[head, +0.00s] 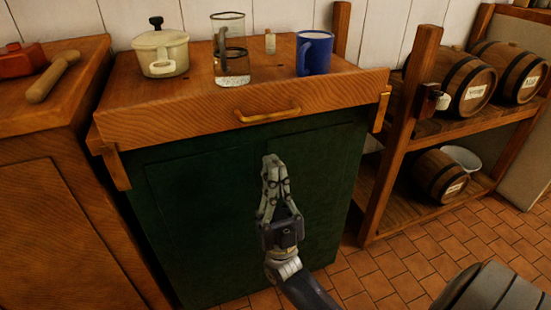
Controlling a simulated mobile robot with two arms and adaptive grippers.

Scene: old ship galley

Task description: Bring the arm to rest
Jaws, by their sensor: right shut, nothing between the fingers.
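My right gripper (272,162) shows in the middle of the head view, its arm coming in from the bottom. It is shut, with nothing between its fingers, and points up in the picture. It appears in front of the green cabinet (200,200), below the brass handle (267,116). I cannot tell how far it is from the cabinet front. My left gripper is not in the view.
On the wooden top stand a cream pot (161,55), a glass jug (231,62) and a blue mug (314,53). A shelf (400,130) with barrels (465,85) stands at the right. A rolling pin (53,77) lies at left. Tiled floor (410,265) shows at lower right.

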